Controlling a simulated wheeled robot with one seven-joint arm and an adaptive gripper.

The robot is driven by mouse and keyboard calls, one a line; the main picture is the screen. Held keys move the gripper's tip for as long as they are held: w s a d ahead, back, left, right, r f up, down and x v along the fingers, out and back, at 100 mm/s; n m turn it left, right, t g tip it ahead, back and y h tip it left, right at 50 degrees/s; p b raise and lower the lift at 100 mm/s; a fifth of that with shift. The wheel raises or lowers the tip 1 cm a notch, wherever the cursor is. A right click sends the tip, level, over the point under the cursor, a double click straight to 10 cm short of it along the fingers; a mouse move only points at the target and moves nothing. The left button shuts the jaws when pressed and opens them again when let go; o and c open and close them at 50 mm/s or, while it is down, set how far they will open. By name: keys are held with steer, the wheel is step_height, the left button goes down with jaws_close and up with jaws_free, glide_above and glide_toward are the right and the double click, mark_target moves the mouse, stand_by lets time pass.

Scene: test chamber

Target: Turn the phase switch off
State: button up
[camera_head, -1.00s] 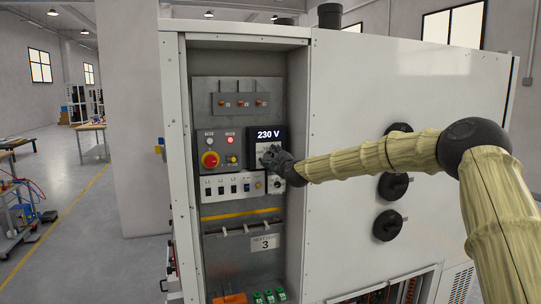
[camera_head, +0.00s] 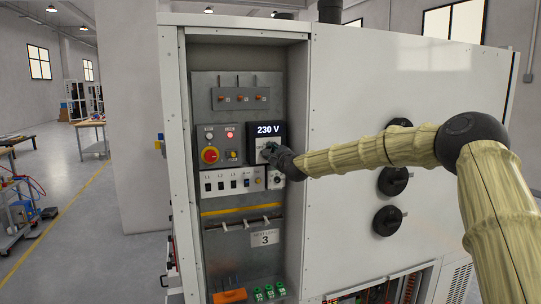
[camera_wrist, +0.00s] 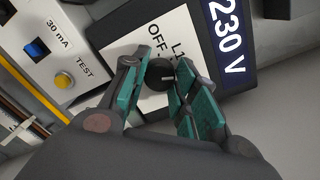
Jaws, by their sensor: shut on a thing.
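The phase switch is a small black round knob (camera_wrist: 160,74) on a white plate (camera_wrist: 150,36) marked OFF and L1, under the dark 230 V display (camera_head: 268,130). The display also shows in the wrist view (camera_wrist: 228,38). A white line on the knob's face is visible. Further plate markings are hidden by the fingers.
A red emergency button (camera_head: 210,155) and a row of small switches (camera_head: 228,183) sit left of my gripper. A blue switch (camera_wrist: 36,49) and yellow TEST button (camera_wrist: 63,81) are close by. Large black knobs (camera_head: 393,181) stick out on the right cabinet door.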

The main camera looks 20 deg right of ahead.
steer(key=shift+a+f+n+g+h+b, duration=0.1)
steer(key=shift+f+n+g+h+b, duration=0.05)
steer(key=shift+n+b, duration=3.75)
steer(key=shift+f+n+g+h+b, duration=0.15)
steer(key=shift+n+b, duration=3.05)
steer(key=shift+n, duration=1.3)
steer(key=o, duration=1)
steer(key=shift+r, duration=0.1)
steer(key=shift+s, duration=0.15)
steer(key=s, duration=1.1)
steer(key=shift+s+d+r, duration=0.25)
steer(key=shift+s, duration=0.1)
